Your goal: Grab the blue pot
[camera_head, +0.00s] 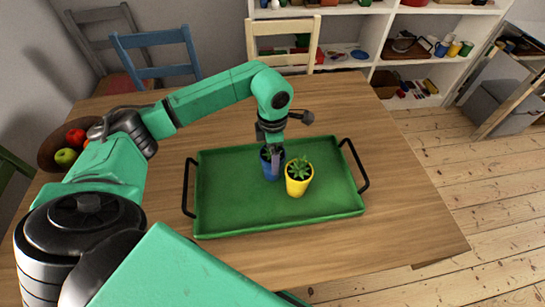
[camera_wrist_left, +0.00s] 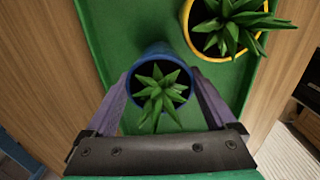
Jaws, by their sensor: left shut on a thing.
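The blue pot (camera_head: 269,169) with a small green plant stands on the green tray (camera_head: 220,215), left of the yellow pot (camera_head: 298,187). My left gripper (camera_head: 273,157) reaches down over the blue pot from above and is shut on it. In the left wrist view the blue pot (camera_wrist_left: 160,63) sits between the two fingers of the left gripper (camera_wrist_left: 160,92), one on each side. The yellow pot (camera_wrist_left: 188,30) shows at the top right there, apart from the fingers. My right gripper is in neither view.
The tray lies on a wooden table (camera_head: 400,215) and has dark handles at both ends. A fruit bowl (camera_head: 55,150) stands at the table's left. Chairs (camera_head: 160,55) and shelves (camera_head: 385,65) are behind. The table right of the tray is clear.

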